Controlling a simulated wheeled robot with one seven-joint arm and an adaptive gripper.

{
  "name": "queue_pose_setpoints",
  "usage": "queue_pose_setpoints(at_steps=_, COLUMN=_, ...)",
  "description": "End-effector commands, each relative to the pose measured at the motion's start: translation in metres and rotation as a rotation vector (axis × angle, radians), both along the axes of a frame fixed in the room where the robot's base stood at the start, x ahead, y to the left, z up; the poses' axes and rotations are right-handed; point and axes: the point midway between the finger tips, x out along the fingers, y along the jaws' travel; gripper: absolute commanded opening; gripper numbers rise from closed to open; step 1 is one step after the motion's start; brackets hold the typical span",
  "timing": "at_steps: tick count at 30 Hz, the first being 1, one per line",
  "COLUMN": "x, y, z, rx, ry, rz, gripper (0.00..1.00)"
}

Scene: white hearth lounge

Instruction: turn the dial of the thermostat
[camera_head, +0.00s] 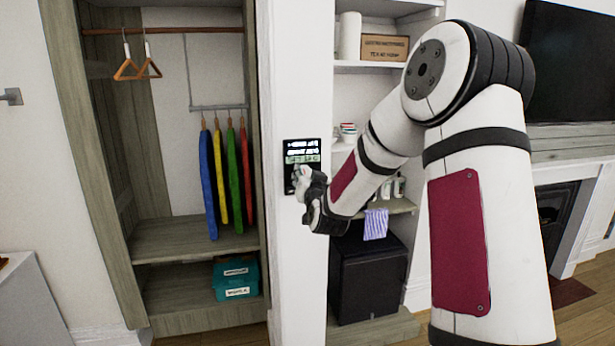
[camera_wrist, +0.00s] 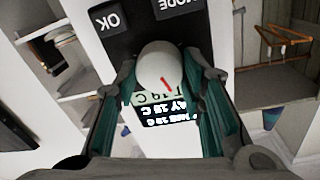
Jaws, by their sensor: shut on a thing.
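The thermostat (camera_head: 303,152) is a black panel on the narrow white wall between the wardrobe and the shelves. Its lit display shows in its upper part. In the wrist view the thermostat (camera_wrist: 125,43) appears upside down, with OK and MODE buttons and display text partly covered. The round white dial (camera_wrist: 160,66) carries a short red mark. My gripper (camera_wrist: 166,78) has its two teal-lined fingers on opposite sides of the dial, shut on it. In the head view my gripper (camera_head: 306,184) reaches the panel's lower part and hides much of the dial.
An open wardrobe (camera_head: 195,234) with hangers and several coloured garments stands left of the panel. Shelves with a cardboard box (camera_head: 385,47), a striped cloth (camera_head: 376,224) and a dark cabinet (camera_head: 368,275) are to its right. A television (camera_head: 570,62) hangs far right.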

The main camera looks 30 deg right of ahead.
Motion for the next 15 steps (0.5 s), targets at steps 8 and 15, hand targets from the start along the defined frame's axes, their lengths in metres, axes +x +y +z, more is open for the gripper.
queue_pose_setpoints(at_steps=8, x=-0.0024, y=0.0001, z=0.0014, rx=0.248, ry=-0.069, rz=0.002, gripper=0.08)
queue_pose_setpoints(at_steps=15, x=-0.0004, y=-0.0005, z=0.0004, rx=0.299, ry=-0.085, rz=0.001, gripper=0.08)
